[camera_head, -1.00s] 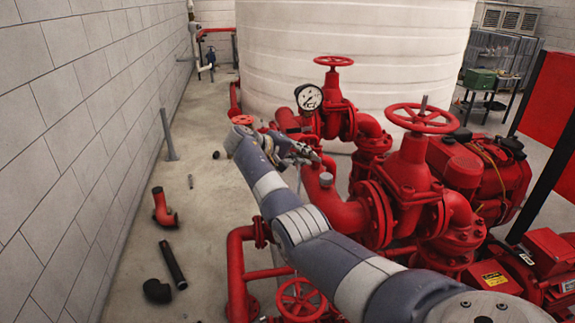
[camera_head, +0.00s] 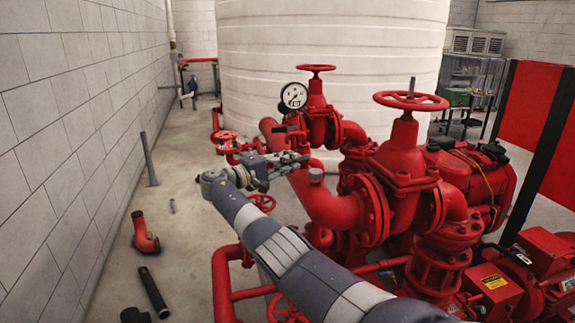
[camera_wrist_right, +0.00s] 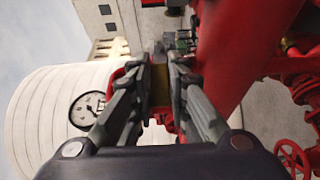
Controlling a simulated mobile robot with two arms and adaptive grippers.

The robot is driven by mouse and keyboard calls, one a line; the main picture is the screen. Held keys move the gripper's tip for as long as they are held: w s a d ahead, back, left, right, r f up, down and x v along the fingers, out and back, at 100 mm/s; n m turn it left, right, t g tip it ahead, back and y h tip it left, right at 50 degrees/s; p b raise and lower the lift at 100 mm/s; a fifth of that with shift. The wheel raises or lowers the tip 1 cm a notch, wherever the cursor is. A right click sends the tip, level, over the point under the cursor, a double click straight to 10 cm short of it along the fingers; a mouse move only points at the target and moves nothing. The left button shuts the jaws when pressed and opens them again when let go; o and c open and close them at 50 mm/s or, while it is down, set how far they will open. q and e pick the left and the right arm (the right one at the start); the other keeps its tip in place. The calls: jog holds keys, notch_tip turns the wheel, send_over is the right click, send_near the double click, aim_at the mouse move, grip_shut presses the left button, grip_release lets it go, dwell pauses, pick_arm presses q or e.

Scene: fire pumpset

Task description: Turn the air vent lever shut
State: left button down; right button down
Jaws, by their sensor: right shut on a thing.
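My right gripper (camera_head: 298,160) reaches in among the red pipes, just left of and behind a grey-capped stub (camera_head: 316,175) on a red pipe. In the right wrist view its two dark fingers (camera_wrist_right: 157,78) are closed in on a small brass-coloured piece (camera_wrist_right: 160,85), which looks like part of the air vent. The lever's outline and angle are mostly hidden by the fingers in both views. My left gripper is not in view.
A pressure gauge (camera_head: 294,95) stands just behind the gripper; it also shows in the wrist view (camera_wrist_right: 87,108). Red handwheel valves (camera_head: 410,100) and pipework crowd the right.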

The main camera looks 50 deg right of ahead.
jog(key=shift+d+r, duration=0.25)
jog(key=shift+r, duration=0.15)
jog(key=c, duration=1.9)
grip_release()
jog(key=o, duration=0.4)
jog(key=shift+d, duration=0.1)
jog(key=shift+c, duration=0.2)
jog(key=shift+d+f, duration=0.2)
jog(key=shift+f, duration=0.15)
jog(key=shift+w+a, duration=0.1)
jog(key=shift+a, duration=0.5)
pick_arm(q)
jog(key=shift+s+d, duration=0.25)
pick_arm(e)
jog(key=w+a, duration=0.1)
jog(key=a, duration=0.9)
jog(key=shift+w+a, duration=0.25)
